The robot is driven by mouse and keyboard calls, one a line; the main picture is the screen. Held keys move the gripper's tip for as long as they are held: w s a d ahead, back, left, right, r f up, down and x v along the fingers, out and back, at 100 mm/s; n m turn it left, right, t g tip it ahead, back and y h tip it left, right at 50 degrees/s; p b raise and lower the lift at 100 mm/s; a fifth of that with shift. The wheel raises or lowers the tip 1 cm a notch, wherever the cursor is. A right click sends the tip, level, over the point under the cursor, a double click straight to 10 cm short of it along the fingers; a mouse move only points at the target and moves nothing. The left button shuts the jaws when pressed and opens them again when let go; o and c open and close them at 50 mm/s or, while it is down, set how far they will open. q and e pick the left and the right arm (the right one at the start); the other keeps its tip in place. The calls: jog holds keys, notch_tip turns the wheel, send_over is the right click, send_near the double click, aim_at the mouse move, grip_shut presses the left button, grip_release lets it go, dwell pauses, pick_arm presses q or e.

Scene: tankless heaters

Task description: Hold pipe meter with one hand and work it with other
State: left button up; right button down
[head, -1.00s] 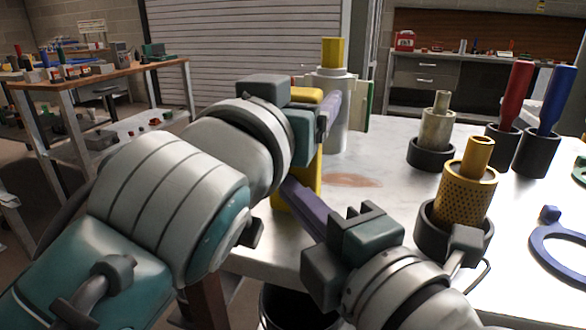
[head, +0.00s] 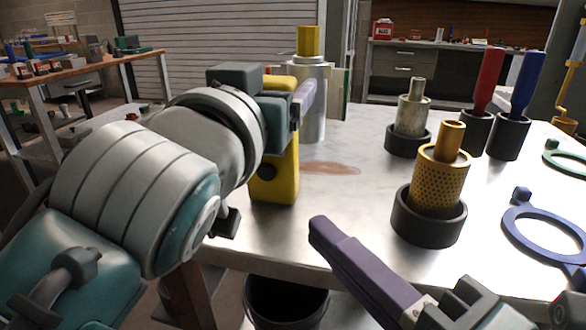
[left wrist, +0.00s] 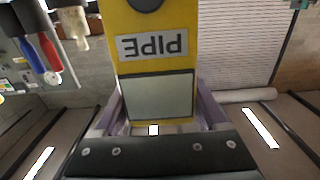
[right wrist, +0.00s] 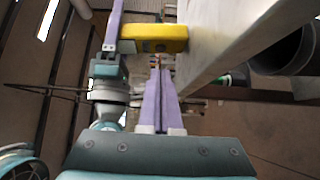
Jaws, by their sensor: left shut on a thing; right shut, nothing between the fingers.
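The pipe meter is a yellow device (head: 275,180) held upright at the table's left front edge. In the left wrist view it shows a grey label reading "PIPE" and a blank grey screen (left wrist: 157,97). My left gripper (head: 306,92) is shut on it, with purple fingers on both sides. My right gripper (head: 322,230) is shut and empty, to the right of the meter and apart from it, over the table's front edge. In the right wrist view the meter (right wrist: 155,39) lies beyond the right fingertips.
A metal cylinder with a yellow top (head: 309,70) stands behind the meter. A gold perforated filter (head: 439,178), a silver filter (head: 411,115), red and blue handled tools and a blue ring wrench (head: 545,228) stand or lie right. A dark bin (head: 285,300) is below the table.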

pick_arm(q)
jog(key=shift+f, duration=0.25)
pick_arm(e)
jog(key=shift+n+t, duration=0.4)
jog(key=s, duration=0.1)
jog(key=s+a+f, duration=0.1)
jog(key=s, duration=0.2)
jog(key=shift+s+a+f, duration=0.15)
jog(key=shift+s+f, duration=0.05)
jog(key=shift+w, duration=0.1)
send_near(266, 172)
jog(key=a, duration=0.1)
jog(key=w+a, duration=0.1)
jog(key=a, duration=0.1)
jog(key=w+a, duration=0.1)
jog(key=a, duration=0.1)
jog(key=shift+w, duration=0.25)
jog(key=shift+w+d, duration=0.25)
jog(key=shift+w, duration=0.25)
jog(key=shift+w+d, duration=0.2)
jog(key=shift+w, duration=0.35)
pick_arm(q)
jog(key=shift+a+f, duration=0.1)
pick_arm(e)
jog(key=shift+w+d+r, duration=0.1)
jog(key=shift+w+d, duration=0.1)
jog(key=shift+w, duration=0.4)
